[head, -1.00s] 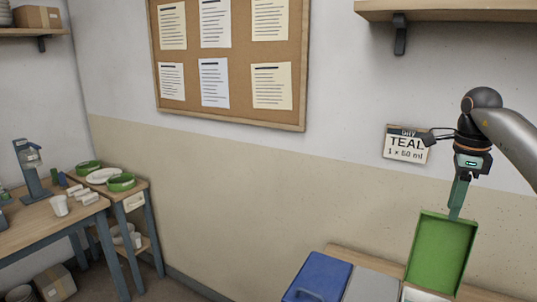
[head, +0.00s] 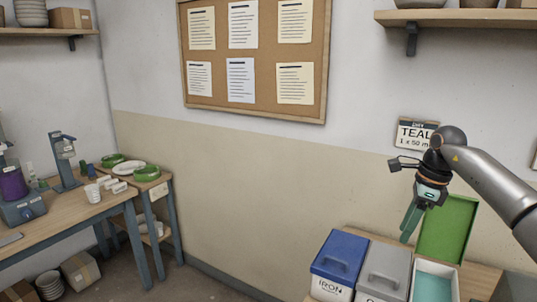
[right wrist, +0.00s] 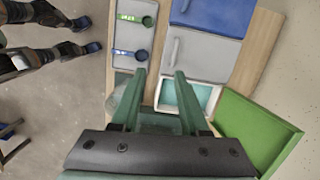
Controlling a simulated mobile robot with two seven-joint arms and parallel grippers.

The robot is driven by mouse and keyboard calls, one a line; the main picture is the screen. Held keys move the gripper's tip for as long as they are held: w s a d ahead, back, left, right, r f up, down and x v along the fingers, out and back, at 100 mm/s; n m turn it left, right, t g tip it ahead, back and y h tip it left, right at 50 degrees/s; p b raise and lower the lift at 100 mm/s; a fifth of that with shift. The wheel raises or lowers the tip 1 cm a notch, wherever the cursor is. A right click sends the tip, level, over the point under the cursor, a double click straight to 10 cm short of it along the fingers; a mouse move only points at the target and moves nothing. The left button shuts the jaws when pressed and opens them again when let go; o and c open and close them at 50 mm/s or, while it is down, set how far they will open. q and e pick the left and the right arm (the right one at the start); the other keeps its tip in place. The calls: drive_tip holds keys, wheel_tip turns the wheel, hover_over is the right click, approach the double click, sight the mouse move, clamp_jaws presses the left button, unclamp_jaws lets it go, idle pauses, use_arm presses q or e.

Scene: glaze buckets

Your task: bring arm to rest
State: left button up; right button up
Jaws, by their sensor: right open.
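My right gripper (head: 409,222) is raised above the bench with the buckets, in front of the wall, in the head view. In the right wrist view its two green fingers (right wrist: 160,88) stand apart with nothing held between them. Below it is an open bucket with teal contents (head: 436,284), also in the right wrist view (right wrist: 208,96). A green lid (head: 447,228) stands tilted at that bucket's back edge in the head view. My left gripper is not in view.
A blue-lidded bucket (head: 342,256) labelled IRON and a grey-lidded bucket (head: 384,268) stand beside the open one. A tray with two scoops (right wrist: 122,40) lies near them. A wall shelf (head: 460,18) is above. Side tables stand at left; floor between is clear.

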drive_tip(key=s+a+f+y, duration=0.1)
drive_tip(key=a+f+y, duration=0.4)
drive_tip(key=a, duration=0.6)
drive_tip(key=s+a+f+y, duration=0.1)
drive_tip(key=a+f+y, duration=0.1)
drive_tip(key=a+f, duration=0.65)
drive_tip(key=s+a+f+m+t+y, duration=0.1)
drive_tip(key=s+a+m+t+y, duration=0.25)
drive_tip(key=a+m, duration=0.3)
drive_tip(key=s+a+m+t+y, duration=0.2)
drive_tip(key=a+m+y, duration=0.35)
drive_tip(key=a, duration=0.25)
drive_tip(key=s+d+f+m+t+h, duration=0.4)
drive_tip(key=d+f+m+h, duration=0.15)
drive_tip(key=m, duration=0.75)
drive_tip(key=s+d+f+m+t+h, duration=0.4)
drive_tip(key=f+m+h, duration=0.25)
drive_tip(key=m, duration=0.55)
drive_tip(key=s+d+f+m+g+h, duration=0.1)
drive_tip(key=s+d+f+m+g, duration=0.1)
drive_tip(key=s, duration=0.5)
drive_tip(key=s+d+f+m+g+h, duration=0.2)
drive_tip(key=s+d+f+m+g, duration=0.1)
drive_tip(key=s+f+m, duration=0.4)
drive_tip(key=shift+s+d+f+h, duration=0.3)
drive_tip(key=shift+s+d+f, duration=0.55)
drive_tip(key=shift+f, duration=0.1)
